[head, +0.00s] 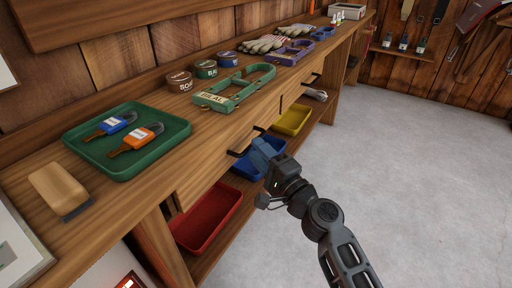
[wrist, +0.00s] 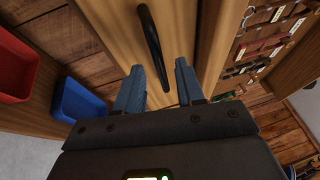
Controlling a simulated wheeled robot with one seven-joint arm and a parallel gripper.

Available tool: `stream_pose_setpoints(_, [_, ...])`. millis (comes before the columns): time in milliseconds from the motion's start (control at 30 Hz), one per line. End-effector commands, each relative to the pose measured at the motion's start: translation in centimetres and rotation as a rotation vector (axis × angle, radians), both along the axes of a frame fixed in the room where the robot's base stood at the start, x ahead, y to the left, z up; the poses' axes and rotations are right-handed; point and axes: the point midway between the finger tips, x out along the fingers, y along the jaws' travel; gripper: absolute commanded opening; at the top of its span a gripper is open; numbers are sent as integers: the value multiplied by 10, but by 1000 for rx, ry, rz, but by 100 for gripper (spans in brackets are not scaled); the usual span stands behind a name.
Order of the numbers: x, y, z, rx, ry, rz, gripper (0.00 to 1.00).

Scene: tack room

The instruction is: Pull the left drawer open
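The left drawer has a plain wooden front (head: 213,167) under the bench top and looks shut. Its dark bar handle (head: 240,152) is partly hidden by my gripper in the head view. My gripper (head: 258,150) is at the handle, with blue-grey fingers pointing toward the drawer. In the wrist view the black handle (wrist: 152,42) runs lengthwise, and its lower end lies between the two spread fingertips of my gripper (wrist: 158,72). The fingers are open with a gap on both sides of the handle. Whether the handle is deep between them is hard to tell.
Red (head: 207,218), blue (head: 246,167) and yellow (head: 291,120) bins sit on the shelf below. The grey floor (head: 420,170) at right is clear.

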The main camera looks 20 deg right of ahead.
Motion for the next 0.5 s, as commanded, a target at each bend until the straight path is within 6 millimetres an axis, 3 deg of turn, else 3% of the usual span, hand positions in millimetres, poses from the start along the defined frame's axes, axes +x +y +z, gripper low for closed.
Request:
stream_pose_setpoints(200, [16,4,3,0,0,0,38])
stream_pose_setpoints(500, [17,4,3,-1,1,0,35])
